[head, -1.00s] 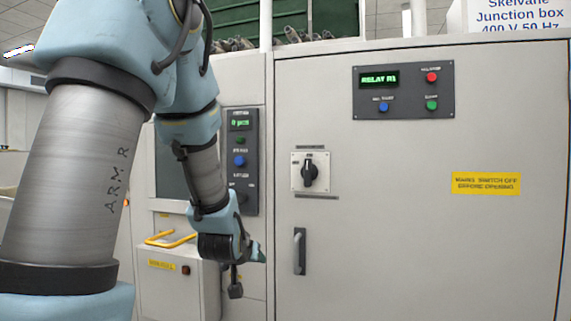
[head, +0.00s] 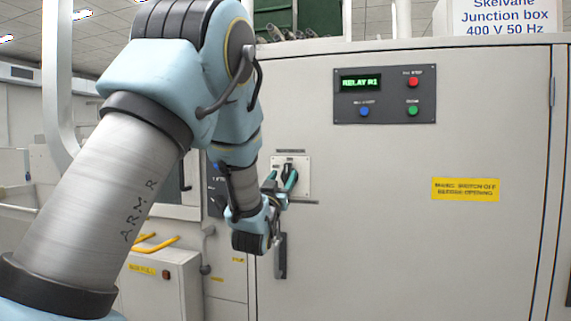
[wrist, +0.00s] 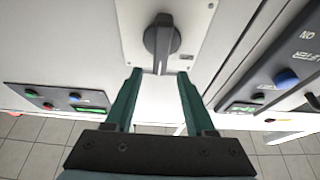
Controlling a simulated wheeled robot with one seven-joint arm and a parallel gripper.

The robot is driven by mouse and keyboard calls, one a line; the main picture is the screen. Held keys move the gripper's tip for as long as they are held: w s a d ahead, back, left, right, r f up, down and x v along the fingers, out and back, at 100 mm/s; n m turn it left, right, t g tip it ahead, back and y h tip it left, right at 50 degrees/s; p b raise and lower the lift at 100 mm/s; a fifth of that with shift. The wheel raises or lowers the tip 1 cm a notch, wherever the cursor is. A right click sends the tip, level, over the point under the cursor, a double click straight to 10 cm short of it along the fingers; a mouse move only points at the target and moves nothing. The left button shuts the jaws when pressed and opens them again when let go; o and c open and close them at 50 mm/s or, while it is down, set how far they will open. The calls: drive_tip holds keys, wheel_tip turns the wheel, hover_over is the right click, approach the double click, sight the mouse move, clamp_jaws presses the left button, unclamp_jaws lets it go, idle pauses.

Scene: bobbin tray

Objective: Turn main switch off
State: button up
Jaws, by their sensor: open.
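The main switch is a dark rotary knob (head: 287,170) on a white plate (head: 304,184) on the grey cabinet door. In the wrist view the knob (wrist: 161,40) stands in line with the gap between my fingers, its grip bar running along the picture's vertical. My gripper (head: 281,181) is at the switch in the head view and partly covers it. In the wrist view my gripper (wrist: 158,75) is open and empty, one green finger to each side. Its tips appear just short of the knob; I cannot tell the exact depth gap.
A dark door handle (head: 281,256) sits just below my gripper. A relay panel (head: 385,110) with buttons is up and right, above a yellow warning label (head: 466,190). In the wrist view, a blue-button panel (wrist: 287,78) lies right. The door's middle is clear.

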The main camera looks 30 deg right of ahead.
sight(287, 170)
drive_tip(key=p+x, duration=0.1)
drive_tip(key=x, duration=0.4)
drive_tip(key=shift+f+p, duration=0.1)
drive_tip(key=shift+p, duration=0.25)
drive_tip(key=shift+s, duration=0.1)
clamp_jaws()
